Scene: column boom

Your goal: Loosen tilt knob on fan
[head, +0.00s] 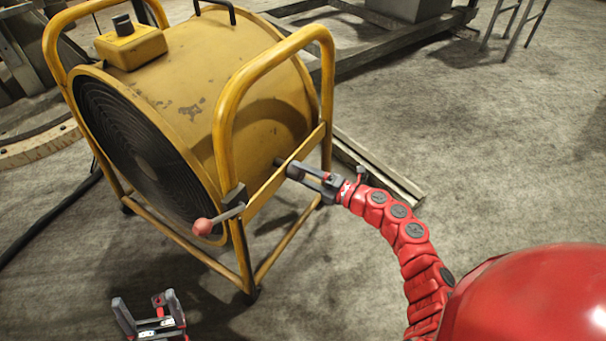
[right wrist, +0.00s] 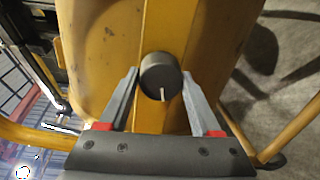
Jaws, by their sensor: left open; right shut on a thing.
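The yellow drum fan (head: 243,108) stands in a tubular yellow frame on the floor. The tilt knob (right wrist: 160,76) is a dark round cap with a white mark pointing down in the right wrist view. It sits on the flat yellow side bar (head: 262,192) of the frame. My right gripper (head: 298,173) is shut on the knob, one finger on each side of it. In the head view the gripper mostly hides the knob. My left gripper (head: 148,304) is open and empty, low in front of the fan near the bottom edge.
A lever with a red ball end (head: 203,227) sticks out from the frame's front corner post. A yellow control box (head: 131,45) sits on the drum. A black cable (head: 50,218) runs across the floor at left. The concrete floor at right is largely clear.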

